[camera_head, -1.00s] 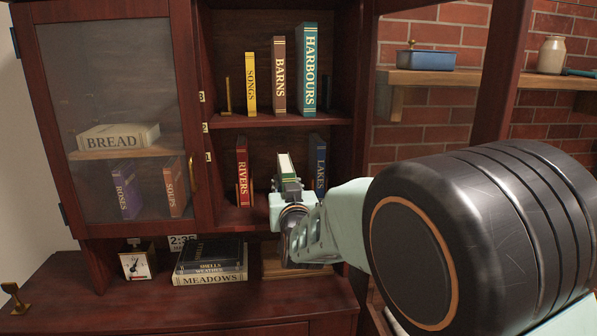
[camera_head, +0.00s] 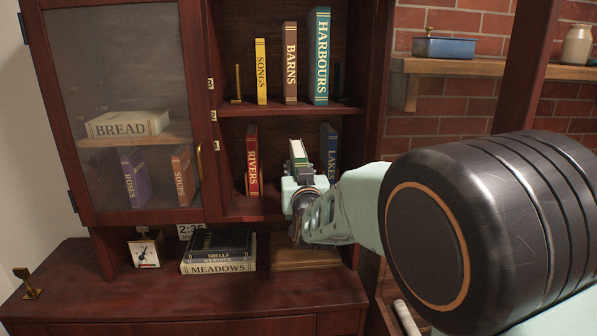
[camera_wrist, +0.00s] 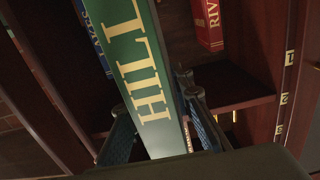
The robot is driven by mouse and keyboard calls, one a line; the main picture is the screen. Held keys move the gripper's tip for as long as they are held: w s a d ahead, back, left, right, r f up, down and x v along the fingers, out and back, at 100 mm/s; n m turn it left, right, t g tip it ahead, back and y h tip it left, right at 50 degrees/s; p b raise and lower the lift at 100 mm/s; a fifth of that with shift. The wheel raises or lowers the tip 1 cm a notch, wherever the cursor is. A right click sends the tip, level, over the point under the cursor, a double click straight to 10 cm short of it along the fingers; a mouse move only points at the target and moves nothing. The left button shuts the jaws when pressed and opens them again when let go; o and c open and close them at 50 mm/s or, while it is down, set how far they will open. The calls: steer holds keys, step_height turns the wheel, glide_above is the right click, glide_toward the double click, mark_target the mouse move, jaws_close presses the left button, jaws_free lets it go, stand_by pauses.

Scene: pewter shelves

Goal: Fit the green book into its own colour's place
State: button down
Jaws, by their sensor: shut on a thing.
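The green book (camera_head: 299,153) is held upright by my gripper (camera_head: 301,174), which is shut on it. In the wrist view the green book (camera_wrist: 148,75) fills the middle, its gold letters "HILL" showing, with a finger on each side. In the head view it stands in the gap between the red RIVERS book (camera_head: 252,160) and the blue LAKES book (camera_head: 329,155) at the lower shelf bay. It appears apart from both. My gripper hides its lower part, and I cannot tell how deep it is or whether it touches the shelf board (camera_head: 240,207).
A glass door (camera_head: 120,110) is at the left.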

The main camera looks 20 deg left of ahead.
steer(key=f+p+x, duration=0.1)
steer(key=p+x, duration=0.4)
steer(key=x, duration=1.5)
steer(key=shift+w+a+p, duration=0.15)
steer(key=shift+w+p, duration=0.15)
steer(key=shift+p, duration=0.05)
stand_by(1.1)
stand_by(0.3)
steer(key=c, duration=1.8)
jaws_free()
steer(key=shift+o, duration=0.9)
steer(key=shift+s+f, duration=0.1)
steer(key=shift+f, duration=0.2)
steer(key=v, duration=1.2)
steer(key=shift+r, duration=0.3)
